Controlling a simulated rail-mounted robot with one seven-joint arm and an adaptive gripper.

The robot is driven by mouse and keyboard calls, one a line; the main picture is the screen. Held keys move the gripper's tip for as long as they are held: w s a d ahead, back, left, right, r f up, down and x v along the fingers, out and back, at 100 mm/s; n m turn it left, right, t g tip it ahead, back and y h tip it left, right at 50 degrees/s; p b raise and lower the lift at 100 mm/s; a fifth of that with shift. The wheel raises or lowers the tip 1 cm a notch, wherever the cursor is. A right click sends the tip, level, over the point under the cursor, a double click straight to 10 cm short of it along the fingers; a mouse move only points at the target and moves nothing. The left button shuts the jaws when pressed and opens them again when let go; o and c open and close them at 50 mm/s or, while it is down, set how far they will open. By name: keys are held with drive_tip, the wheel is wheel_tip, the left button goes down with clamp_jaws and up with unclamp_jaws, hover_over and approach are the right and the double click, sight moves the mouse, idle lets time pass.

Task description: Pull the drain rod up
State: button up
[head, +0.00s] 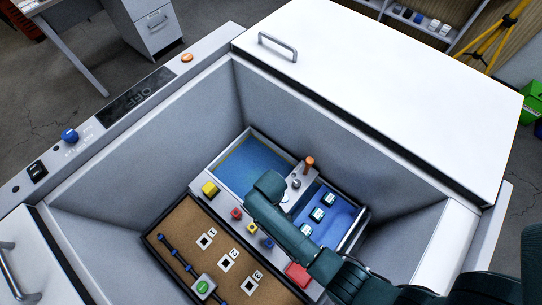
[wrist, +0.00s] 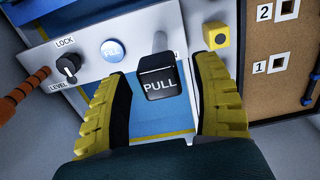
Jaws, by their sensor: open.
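A black handle marked PULL (wrist: 158,78) shows in the middle of the wrist view, above a blue basin area; I take it as the top of the drain rod. My gripper (wrist: 164,72) is open, with one yellow ribbed finger on each side of the handle. Gaps show between the handle and both fingers, and I cannot tell whether the handle is fully at fingertip depth. In the head view my arm covers the handle and the gripper.
A brown board (head: 180,222) with numbered sockets lies beside the basin. The tub's grey walls (head: 185,125) surround everything.

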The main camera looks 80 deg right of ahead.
wheel_tip(320, 180, up, 12)
idle(0.3)
idle(0.4)
